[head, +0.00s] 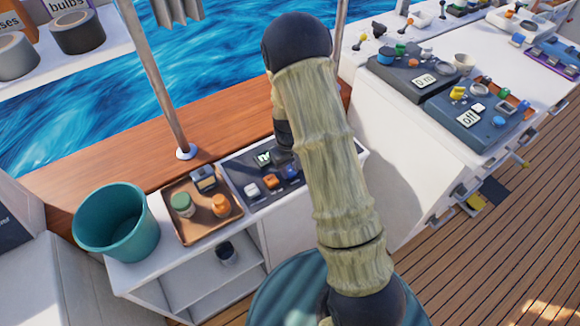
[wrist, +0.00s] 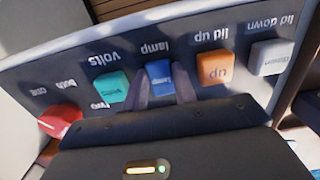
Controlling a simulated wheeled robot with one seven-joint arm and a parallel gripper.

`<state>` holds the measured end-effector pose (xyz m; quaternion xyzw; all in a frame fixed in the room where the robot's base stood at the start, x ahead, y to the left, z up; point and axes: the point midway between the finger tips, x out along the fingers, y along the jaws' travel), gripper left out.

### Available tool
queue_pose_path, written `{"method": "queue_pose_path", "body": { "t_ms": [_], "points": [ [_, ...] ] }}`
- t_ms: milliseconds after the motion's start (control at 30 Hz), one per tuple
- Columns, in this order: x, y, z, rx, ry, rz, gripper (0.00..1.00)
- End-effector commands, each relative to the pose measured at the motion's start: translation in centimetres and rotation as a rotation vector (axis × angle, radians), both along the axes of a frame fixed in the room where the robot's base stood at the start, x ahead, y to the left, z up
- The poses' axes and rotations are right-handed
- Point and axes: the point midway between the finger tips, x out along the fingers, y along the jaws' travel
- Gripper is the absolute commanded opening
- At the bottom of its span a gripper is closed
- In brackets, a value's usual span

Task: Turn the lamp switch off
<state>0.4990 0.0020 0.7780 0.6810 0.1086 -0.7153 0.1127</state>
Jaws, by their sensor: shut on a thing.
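The blue lamp switch (wrist: 159,77) sits in the middle of a row on the dark switch panel (wrist: 215,55), with the word lamp upside down above it in the wrist view. My gripper (wrist: 163,90) is at this switch, one finger on each side of it, shut on it. The switch's lower part is hidden by my gripper body. In the head view the panel (head: 240,174) lies on the white counter, and my arm covers its right part. I cannot read whether the lamp is on or off.
Close beside the blue switch are a turquoise volts switch (wrist: 111,87) and an orange lid up switch (wrist: 214,68). A grey lid down switch (wrist: 270,57) and a red switch (wrist: 60,120) are farther out. A brown tray (head: 178,222) and teal bucket (head: 110,222) stand left of the panel.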

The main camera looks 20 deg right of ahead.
Motion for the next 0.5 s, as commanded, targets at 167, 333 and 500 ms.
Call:
{"method": "queue_pose_path", "body": {
  "t_ms": [167, 333, 500],
  "points": [
    [0.33, 0.22, 0.55, -0.030, 0.093, 0.003, 0.04],
    [0.66, 0.30, 0.40, -0.065, 0.197, 0.003, 0.04],
    [0.93, 0.40, 0.17, -0.095, 0.291, 0.003, 0.04]
  ]
}}
